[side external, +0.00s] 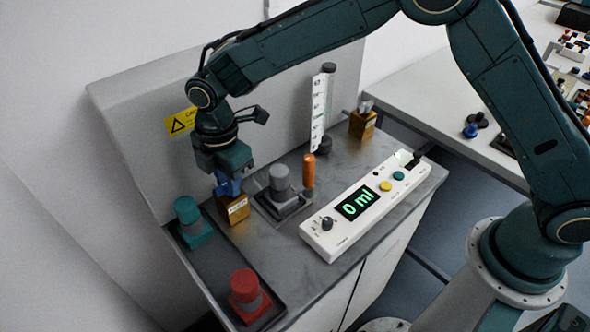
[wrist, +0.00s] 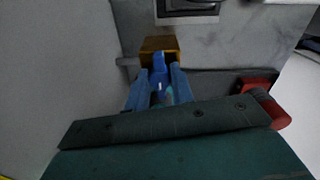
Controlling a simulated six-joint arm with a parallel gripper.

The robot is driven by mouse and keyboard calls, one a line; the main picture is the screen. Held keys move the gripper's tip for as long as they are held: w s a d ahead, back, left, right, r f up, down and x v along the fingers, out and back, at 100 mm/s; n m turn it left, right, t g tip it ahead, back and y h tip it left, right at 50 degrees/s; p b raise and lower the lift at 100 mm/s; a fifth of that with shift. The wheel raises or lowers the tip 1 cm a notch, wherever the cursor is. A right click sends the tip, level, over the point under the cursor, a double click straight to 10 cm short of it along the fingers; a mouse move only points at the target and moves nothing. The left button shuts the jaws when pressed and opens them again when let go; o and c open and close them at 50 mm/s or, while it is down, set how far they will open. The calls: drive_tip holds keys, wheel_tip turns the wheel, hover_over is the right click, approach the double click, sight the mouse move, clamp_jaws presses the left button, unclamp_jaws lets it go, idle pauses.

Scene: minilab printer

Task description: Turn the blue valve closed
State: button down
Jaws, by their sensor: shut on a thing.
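The blue valve (wrist: 158,60) has a blue handle on a brass-coloured block (side external: 235,210) with a white label. The block stands at the back left of the grey bench top, between the teal-capped and grey-capped vessels. My gripper (side external: 229,187) points down onto the handle from above. In the wrist view, the blue fingers of my gripper (wrist: 161,73) lie on either side of the handle and are shut on it. In the side view the fingers largely hide the handle, so its exact angle is hard to tell.
A teal-capped vessel (side external: 188,210) and a red-capped one (side external: 249,285) stand in a dark tray at left. A grey-capped vessel (side external: 280,178), an orange cylinder (side external: 308,172), a measuring cylinder (side external: 320,112) and a second brass valve (side external: 362,122) are further right. A white console (side external: 320,240) reads "0 ml".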

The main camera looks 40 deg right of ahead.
drive_tip(key=shift+a+r, duration=0.1)
drive_tip(key=c, duration=1.2)
unclamp_jaws()
wheel_tip(320, 180, up, 14)
drive_tip(key=shift+s, duration=0.2)
